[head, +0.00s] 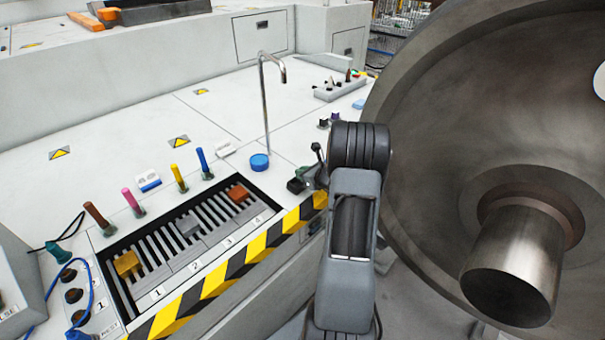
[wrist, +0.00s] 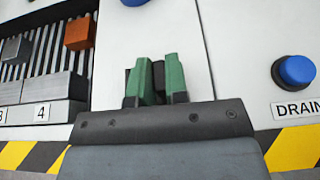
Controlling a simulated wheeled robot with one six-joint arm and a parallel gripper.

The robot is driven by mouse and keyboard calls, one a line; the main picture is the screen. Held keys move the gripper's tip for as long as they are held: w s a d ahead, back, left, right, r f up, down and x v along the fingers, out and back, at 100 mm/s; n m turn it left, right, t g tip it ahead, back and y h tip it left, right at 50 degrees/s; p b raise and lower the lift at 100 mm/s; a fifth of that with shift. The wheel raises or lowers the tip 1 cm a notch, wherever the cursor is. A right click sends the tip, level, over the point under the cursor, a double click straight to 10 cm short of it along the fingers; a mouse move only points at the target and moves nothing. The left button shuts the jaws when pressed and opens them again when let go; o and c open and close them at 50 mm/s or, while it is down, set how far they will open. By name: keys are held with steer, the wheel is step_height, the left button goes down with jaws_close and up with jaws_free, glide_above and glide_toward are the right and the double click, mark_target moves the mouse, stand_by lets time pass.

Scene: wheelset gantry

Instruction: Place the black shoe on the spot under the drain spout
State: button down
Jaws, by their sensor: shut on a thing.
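My gripper (wrist: 158,85) has green fingers and is shut on a small dark piece, the black shoe (wrist: 158,74). Most of the shoe is hidden between and behind the fingers. In the head view the gripper (head: 302,178) is low over the front of the white bench, with the black shoe (head: 295,186) at its tip. The drain spout (head: 265,100) is a thin bent metal pipe, up and left of the gripper. A blue round piece (head: 259,162) sits near the foot of the pipe. I cannot make out a marked spot under the spout.
A slotted rack (head: 170,248) with numbered places holds gold, grey and orange blocks, left of the gripper. Coloured handles stand behind it. A blue DRAIN button (wrist: 295,70) is right of the gripper. A large metal wheel (head: 430,130) fills the right. The bench behind the rack is mostly clear.

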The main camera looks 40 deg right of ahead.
steer(key=shift+f, duration=0.1)
steer(key=c, duration=1.1)
jaws_free()
